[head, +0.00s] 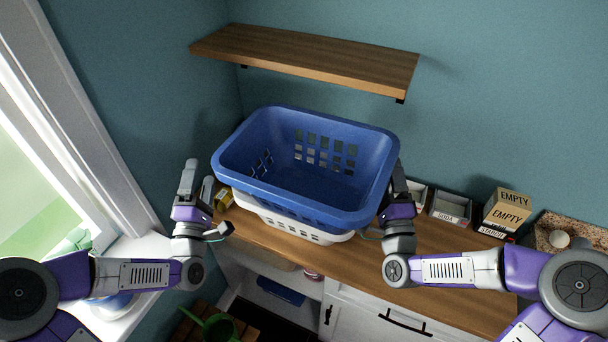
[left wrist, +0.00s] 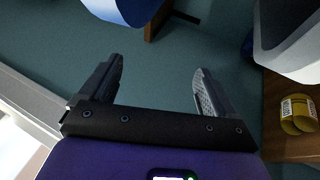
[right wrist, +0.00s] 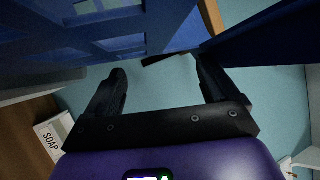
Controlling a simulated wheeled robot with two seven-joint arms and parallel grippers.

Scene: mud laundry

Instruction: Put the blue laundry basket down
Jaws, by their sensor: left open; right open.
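The blue laundry basket (head: 258,187) sits upright inside or on top of a white basket (head: 300,230) on the wooden counter. My left gripper (head: 198,182) is open at the basket's left side, apart from it. The left wrist view shows its spread fingers (left wrist: 157,70) with nothing between them. My right gripper (head: 400,180) is at the basket's right side, partly hidden by the rim in the head view. In the right wrist view its fingers (right wrist: 161,75) are open and empty, with blue basket wall (right wrist: 70,35) close by.
A wooden shelf (head: 310,58) is on the wall above and behind the basket. Small boxes (head: 450,207) and a box marked EMPTY (head: 507,212) stand right of it on the counter (head: 440,258). A window is at far left.

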